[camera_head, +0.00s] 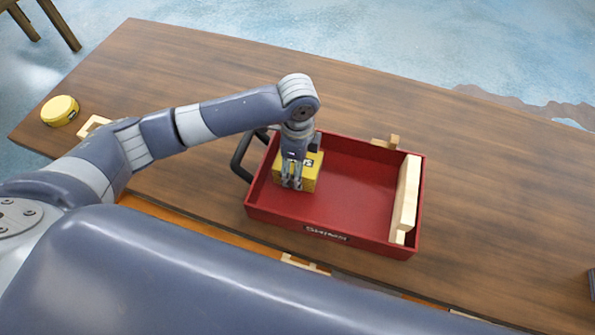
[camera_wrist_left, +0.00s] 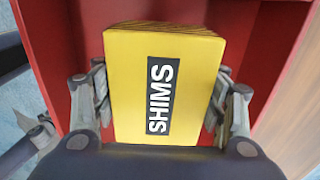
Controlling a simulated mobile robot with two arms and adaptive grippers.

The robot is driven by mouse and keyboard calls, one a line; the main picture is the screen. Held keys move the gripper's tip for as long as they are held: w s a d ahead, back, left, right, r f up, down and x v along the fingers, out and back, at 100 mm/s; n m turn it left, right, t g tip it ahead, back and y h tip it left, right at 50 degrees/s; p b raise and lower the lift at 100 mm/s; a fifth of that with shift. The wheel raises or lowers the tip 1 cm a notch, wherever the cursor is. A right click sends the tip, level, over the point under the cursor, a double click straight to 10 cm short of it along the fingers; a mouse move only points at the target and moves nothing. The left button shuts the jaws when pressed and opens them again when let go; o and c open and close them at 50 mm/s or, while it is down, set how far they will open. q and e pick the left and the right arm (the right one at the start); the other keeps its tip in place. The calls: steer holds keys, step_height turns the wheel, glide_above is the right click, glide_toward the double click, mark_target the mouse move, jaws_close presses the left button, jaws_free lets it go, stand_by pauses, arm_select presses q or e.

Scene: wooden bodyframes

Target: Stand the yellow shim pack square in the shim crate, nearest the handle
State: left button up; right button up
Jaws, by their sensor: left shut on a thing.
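The yellow shim pack (camera_head: 311,175), labelled "SHIMS", is inside the red shim crate (camera_head: 345,200) at its left end, on the side of the black handle (camera_head: 240,158). My left gripper (camera_head: 292,184) comes down from above and is shut on the pack. In the left wrist view the pack (camera_wrist_left: 165,85) sits between the two fingers (camera_wrist_left: 165,105), with red crate behind it. Whether its base touches the crate floor cannot be told. My right gripper is not in view.
A pale wooden piece (camera_head: 406,196) stands along the crate's right end. A wooden block (camera_head: 387,143) lies behind the crate. A yellow round object (camera_head: 60,110) and a pale wooden piece (camera_head: 92,126) lie at the table's left. The table (camera_head: 480,180) is bare right of the crate.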

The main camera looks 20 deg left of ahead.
arm_select(q)
step_height(320, 180, down, 3)
steer(key=shift+f, duration=0.4)
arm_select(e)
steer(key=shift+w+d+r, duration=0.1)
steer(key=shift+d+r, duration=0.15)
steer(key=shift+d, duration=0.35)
arm_select(q)
steer(key=shift+f, duration=0.1)
steer(key=o, duration=1.4)
steer(key=shift+c, duration=0.2)
step_height(320, 180, up, 12)
steer(key=shift+r+b, duration=0.2)
steer(key=shift+b, duration=0.45)
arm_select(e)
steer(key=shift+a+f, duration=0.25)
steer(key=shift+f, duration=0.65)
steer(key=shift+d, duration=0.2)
